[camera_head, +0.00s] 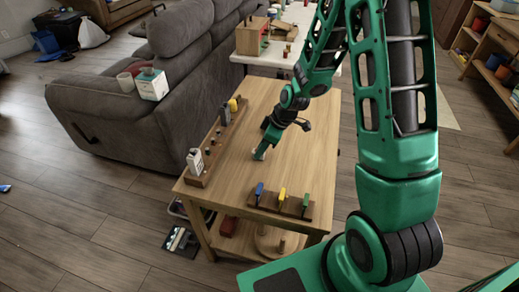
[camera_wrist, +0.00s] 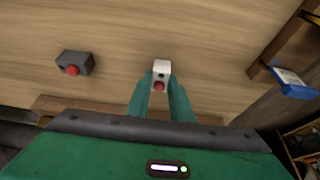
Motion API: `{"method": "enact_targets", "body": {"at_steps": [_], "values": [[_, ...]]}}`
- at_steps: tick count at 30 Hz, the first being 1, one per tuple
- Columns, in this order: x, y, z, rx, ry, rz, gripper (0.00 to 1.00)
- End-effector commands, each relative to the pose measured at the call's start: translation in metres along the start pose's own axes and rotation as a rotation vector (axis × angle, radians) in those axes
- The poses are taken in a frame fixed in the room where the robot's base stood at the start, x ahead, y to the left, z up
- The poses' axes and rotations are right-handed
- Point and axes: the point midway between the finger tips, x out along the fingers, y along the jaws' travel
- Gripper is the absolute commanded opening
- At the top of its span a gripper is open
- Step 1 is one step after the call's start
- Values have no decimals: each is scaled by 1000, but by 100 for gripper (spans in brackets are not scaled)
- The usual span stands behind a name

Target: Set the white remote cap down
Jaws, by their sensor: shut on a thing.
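The white remote cap (camera_wrist: 162,68) is a small white block with a dark spot and a red round part on its near side. My gripper (camera_wrist: 160,92) is shut on it, with a green finger on each side. In the head view my gripper (camera_head: 261,153) points down, low over the middle of the wooden table (camera_head: 305,125). The cap is too small there to make out clearly. I cannot tell whether the cap touches the tabletop.
A dark grey block (camera_wrist: 76,62) with a red round part lies left of the cap. A wooden rack with blue, yellow and green clips (camera_head: 281,202) sits at the table's front edge, and a wooden tray (camera_head: 211,155) along its left edge. Bare tabletop surrounds my gripper.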

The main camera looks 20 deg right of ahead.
Motion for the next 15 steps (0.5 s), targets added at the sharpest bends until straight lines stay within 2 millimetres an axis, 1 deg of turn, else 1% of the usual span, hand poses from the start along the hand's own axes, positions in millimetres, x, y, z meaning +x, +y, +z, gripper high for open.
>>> {"method": "enact_targets", "body": {"at_steps": [3,4,5,6,15], "values": [[2,0,1,0,0,-1,2],[2,0,1,0,0,0,27],[2,0,0,0,0,0,34],[2,0,0,0,0,0,38],[1,0,0,-1,0,0,38]]}}
